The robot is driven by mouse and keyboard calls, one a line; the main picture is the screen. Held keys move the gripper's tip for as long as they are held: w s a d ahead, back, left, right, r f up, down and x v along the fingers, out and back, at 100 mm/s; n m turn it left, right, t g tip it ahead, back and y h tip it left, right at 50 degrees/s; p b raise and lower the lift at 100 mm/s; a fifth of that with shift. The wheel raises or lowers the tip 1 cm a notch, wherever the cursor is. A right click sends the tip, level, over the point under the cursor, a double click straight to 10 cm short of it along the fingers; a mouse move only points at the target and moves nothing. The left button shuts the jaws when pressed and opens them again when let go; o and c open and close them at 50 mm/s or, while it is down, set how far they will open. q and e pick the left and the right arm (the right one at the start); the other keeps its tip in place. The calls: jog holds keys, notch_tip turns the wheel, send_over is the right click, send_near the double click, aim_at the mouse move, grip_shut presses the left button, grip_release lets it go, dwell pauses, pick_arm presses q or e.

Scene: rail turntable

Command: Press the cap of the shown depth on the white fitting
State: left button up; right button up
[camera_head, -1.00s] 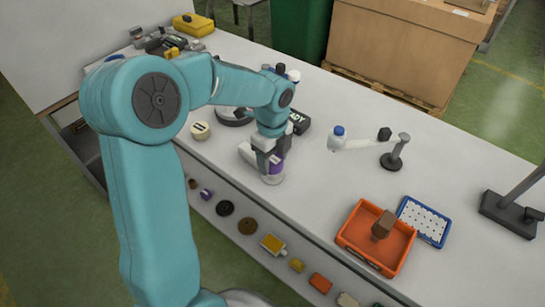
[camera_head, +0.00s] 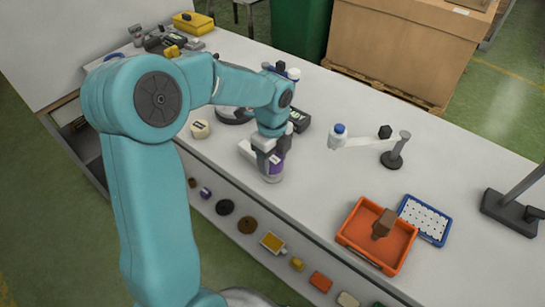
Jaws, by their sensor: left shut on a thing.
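My left gripper (camera_head: 270,151) points down at the near side of the white table and is shut on a purple cap (camera_head: 277,163). The cap sits over or against a white fitting (camera_head: 273,177) that shows just below it. The fingers hide part of the cap, and I cannot tell how far down it sits. My right gripper is not in view. A white arm with a blue-topped white piece (camera_head: 339,135) stands on a dark stand (camera_head: 392,160) to the right.
An orange tray (camera_head: 350,238) holding a brown block (camera_head: 383,224) and a blue-rimmed white tray (camera_head: 437,241) lie to the right. A dark-based stand (camera_head: 511,212) is at far right. A cream round piece (camera_head: 200,129) lies left of the gripper.

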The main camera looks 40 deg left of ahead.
aim_at(272, 158)
pick_arm(q)
jog(key=shift+f+b, duration=0.3)
jog(key=shift+f, duration=0.25)
dwell(0.9)
jog(key=o, duration=1.1)
notch_tip(272, 158, up, 16)
jog(key=p, duration=0.1)
jog(key=shift+r, duration=0.15)
